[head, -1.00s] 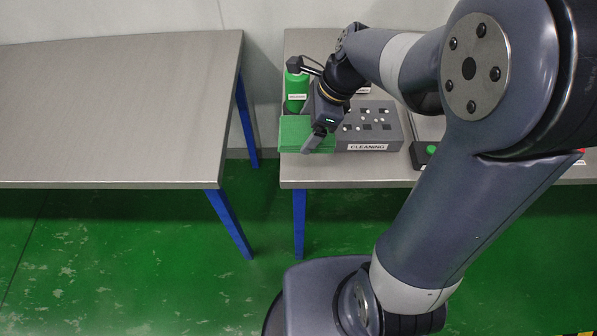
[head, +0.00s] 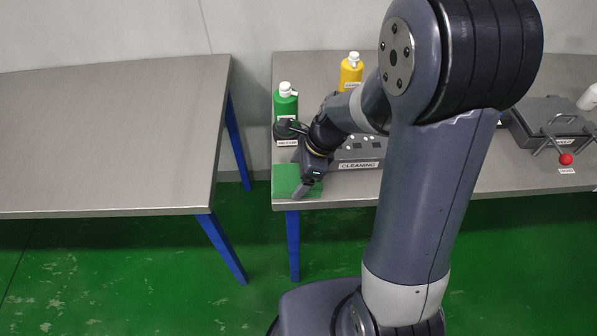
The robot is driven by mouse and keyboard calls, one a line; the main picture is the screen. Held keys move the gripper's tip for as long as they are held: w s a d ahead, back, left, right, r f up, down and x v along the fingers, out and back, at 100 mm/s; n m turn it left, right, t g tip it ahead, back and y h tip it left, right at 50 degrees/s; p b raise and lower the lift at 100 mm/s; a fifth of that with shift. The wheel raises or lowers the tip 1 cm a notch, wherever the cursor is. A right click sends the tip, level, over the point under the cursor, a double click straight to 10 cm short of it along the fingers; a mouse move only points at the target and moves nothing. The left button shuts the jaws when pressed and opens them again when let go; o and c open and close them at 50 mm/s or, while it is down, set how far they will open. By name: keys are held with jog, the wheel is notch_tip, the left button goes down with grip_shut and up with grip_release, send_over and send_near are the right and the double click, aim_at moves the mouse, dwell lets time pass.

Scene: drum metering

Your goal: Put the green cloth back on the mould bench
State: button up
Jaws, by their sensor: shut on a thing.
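The green cloth (head: 284,181) is a flat, folded piece at the front left corner of the right-hand bench (head: 345,196). My gripper (head: 303,187) points down and is shut on the cloth's right part, covering some of it. I cannot tell whether the cloth rests on the bench or hangs just above it. The left-hand bench (head: 110,135) is bare in view. No label in view shows which one is the mould bench.
A grey holder labelled CLEANING (head: 359,155) stands right of my gripper. A green bottle (head: 286,105) stands behind the cloth and a yellow bottle (head: 351,73) farther back. A dark device with a red knob (head: 565,159) is at right. A gap separates the benches.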

jog(key=shift+f, duration=0.15)
jog(key=o, duration=0.9)
jog(key=p+v, duration=0.1)
jog(key=v, duration=1.1)
jog(key=shift+r, duration=0.25)
